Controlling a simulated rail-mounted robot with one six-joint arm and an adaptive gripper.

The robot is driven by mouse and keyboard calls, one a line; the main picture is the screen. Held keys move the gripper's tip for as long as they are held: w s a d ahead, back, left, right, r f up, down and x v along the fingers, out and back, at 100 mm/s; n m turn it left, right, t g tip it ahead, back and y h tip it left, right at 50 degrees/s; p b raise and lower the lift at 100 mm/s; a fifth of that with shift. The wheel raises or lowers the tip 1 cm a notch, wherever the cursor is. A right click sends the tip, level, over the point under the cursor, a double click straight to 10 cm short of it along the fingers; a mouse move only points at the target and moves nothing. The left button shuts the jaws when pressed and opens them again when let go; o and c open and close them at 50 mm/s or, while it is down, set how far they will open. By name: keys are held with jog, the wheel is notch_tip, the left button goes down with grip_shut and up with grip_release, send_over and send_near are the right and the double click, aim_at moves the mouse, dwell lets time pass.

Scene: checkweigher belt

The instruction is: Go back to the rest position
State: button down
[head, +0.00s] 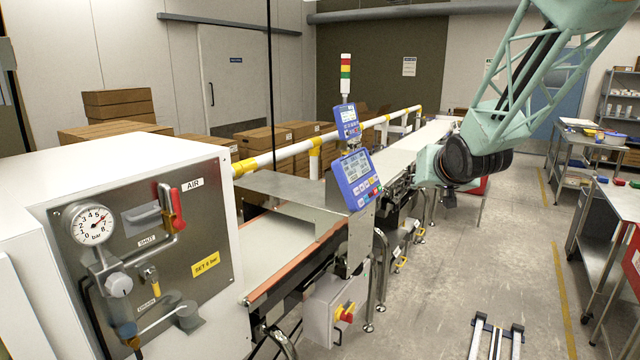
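My arm reaches in from the upper right, its pale green lattice link ending at a large black joint beside the far part of the belt line. A small dark part below that joint may be my gripper (448,198). It is too small and too much covered by the arm to show its fingers or anything held. It appears above the floor, to the right of the conveyor (405,160); its exact distance from the conveyor cannot be told.
A white cabinet with an air panel (205,235), gauge and red-handled valve fills the near left. Blue displays (357,178) and a signal tower (345,75) stand by the belt. Steel tables (625,200) stand right. Cartons (118,103) are stacked behind. The central aisle floor is open.

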jog(key=s+a+g, duration=0.2)
jog(key=s, duration=1.7)
jog(key=s+a+n+g, duration=0.1)
jog(key=s+a+g, duration=0.1)
jog(key=s, duration=1.8)
jog(key=s+a+g, duration=0.2)
jog(key=s+g, duration=0.2)
jog(key=s, duration=1.6)
jog(key=shift+a+f, duration=0.35)
jog(key=shift+f, duration=0.1)
